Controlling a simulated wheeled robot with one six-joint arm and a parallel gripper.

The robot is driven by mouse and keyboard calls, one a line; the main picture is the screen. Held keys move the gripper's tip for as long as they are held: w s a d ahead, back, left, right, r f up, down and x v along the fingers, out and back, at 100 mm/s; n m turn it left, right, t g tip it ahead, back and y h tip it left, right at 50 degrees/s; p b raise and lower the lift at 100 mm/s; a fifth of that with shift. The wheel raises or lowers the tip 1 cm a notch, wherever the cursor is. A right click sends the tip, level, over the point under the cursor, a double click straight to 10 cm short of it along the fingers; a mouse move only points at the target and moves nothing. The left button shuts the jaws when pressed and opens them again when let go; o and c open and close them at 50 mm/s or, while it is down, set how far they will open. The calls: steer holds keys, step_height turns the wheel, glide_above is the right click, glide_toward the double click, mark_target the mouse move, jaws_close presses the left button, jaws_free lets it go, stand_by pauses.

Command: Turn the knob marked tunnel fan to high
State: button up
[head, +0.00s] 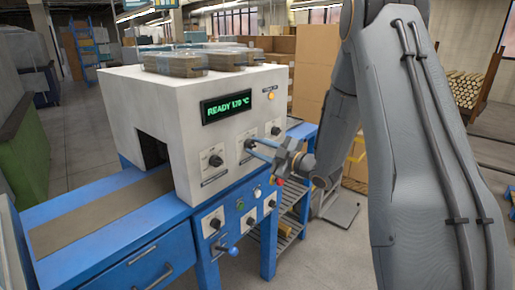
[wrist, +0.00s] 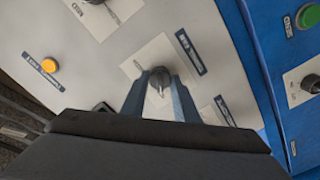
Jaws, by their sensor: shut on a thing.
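A dark round knob (wrist: 160,77) on a pale square plate sits between my gripper's two blue fingers (wrist: 159,92) in the wrist view. The fingers are shut on its sides. A light pointer line on it runs toward the bottom of the picture. A dark name label (wrist: 190,53) lies beside the plate; its words are too small to read surely. In the head view my gripper (head: 249,147) reaches the middle knob on the white machine's front, and the fingers partly hide that knob. Its setting marks cannot be read.
The white machine (head: 140,105) shows a green "READY 170 °C" display (head: 227,106). Another knob (head: 215,160) is to the left and one (head: 275,131) to the right. An orange button (head: 271,96) is above.

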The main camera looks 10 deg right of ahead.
steer(key=m+p, duration=0.2)
steer(key=m, duration=0.4)
steer(key=shift+m, duration=0.3)
steer(key=m+p, duration=0.2)
steer(key=m, duration=0.5)
steer(key=shift+p, duration=0.3)
steer(key=m+p, duration=0.1)
steer(key=m, duration=0.4)
steer(key=shift+m+p, duration=0.3)
steer(key=shift+p, duration=0.1)
steer(key=m+p, duration=0.1)
steer(key=m, duration=0.3)
steer(key=shift+m, duration=0.4)
steer(key=o, duration=1.1)
steer(key=shift+c, duration=0.2)
